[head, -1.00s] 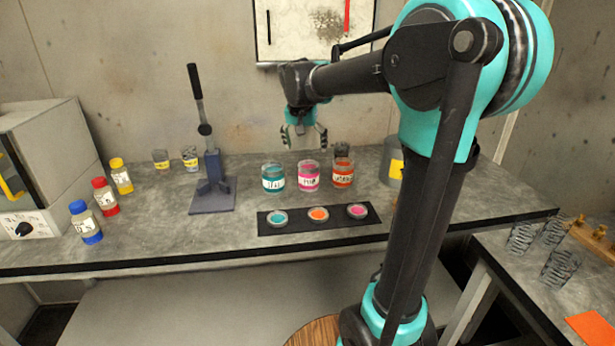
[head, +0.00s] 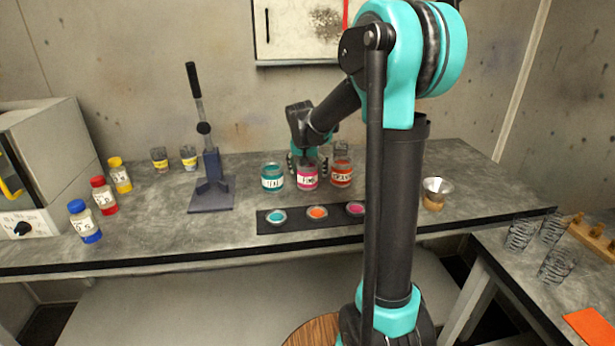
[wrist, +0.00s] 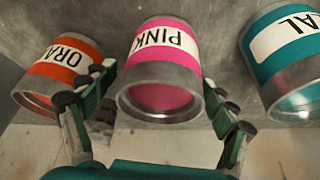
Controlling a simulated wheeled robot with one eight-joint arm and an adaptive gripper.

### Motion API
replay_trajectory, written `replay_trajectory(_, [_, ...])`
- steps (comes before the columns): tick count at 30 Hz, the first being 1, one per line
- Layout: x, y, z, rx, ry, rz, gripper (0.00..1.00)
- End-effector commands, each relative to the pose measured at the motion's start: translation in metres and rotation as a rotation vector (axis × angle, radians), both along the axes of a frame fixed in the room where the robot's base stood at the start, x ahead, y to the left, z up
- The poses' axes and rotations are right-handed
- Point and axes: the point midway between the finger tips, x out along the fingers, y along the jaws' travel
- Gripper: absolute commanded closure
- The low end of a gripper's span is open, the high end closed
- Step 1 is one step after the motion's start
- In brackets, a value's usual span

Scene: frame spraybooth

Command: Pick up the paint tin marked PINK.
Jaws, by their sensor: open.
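The pink tin (head: 308,178), with a white label reading PINK, stands upright on the bench between the teal tin (head: 272,178) and the orange tin (head: 341,174). In the wrist view the pink tin (wrist: 163,72) appears upside down, its label legible, between the orange tin (wrist: 62,72) and the teal tin (wrist: 285,60). My gripper (wrist: 158,100) is open, with one finger on each side of the pink tin's near rim. Whether the fingers touch the tin cannot be told. In the head view my gripper (head: 308,163) is just behind and around the tin, partly hidden.
A dark strip with three small paint lids (head: 317,212) lies in front of the tins. A lever press (head: 208,175) stands to the left, with several coloured bottles (head: 104,196) beyond it.

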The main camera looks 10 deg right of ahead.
Motion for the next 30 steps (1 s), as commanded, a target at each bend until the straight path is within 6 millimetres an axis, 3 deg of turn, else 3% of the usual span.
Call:
replay_trajectory(8, [0.0008,-0.0006,-0.0026,0.000,0.000,0.000,0.16])
replay_trajectory(24, [0.0007,-0.0006,-0.0023,0.000,0.000,0.000,0.83])
replay_trajectory(30, [0.0007,-0.0006,-0.0021,0.000,0.000,0.000,0.85])
